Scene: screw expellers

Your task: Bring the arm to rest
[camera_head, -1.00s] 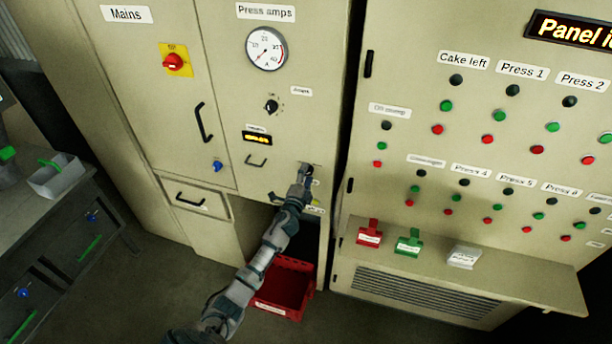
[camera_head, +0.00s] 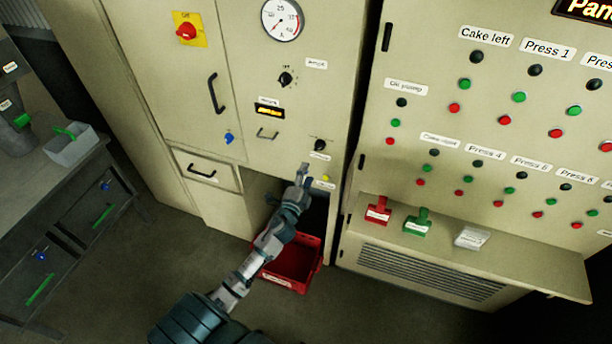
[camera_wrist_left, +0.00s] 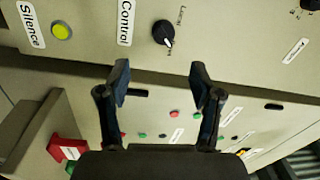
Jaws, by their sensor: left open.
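My left arm (camera_head: 268,242) reaches up from the bottom of the head view toward the lower part of the cabinet. My left gripper (camera_head: 304,170) is just below and left of a black rotary knob (camera_head: 320,145), apart from it in the picture. In the left wrist view the two fingers of the gripper (camera_wrist_left: 160,85) stand wide apart with nothing between them. Beyond them is the knob labelled Control (camera_wrist_left: 164,33), with a yellow Silence button (camera_wrist_left: 62,31) to its left. My right gripper is not in view.
A red crate (camera_head: 310,262) stands on the floor below my arm. A shelf (camera_head: 530,268) with red, green and white tags juts out at the right. A grey workbench (camera_head: 50,190) stands at the far left.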

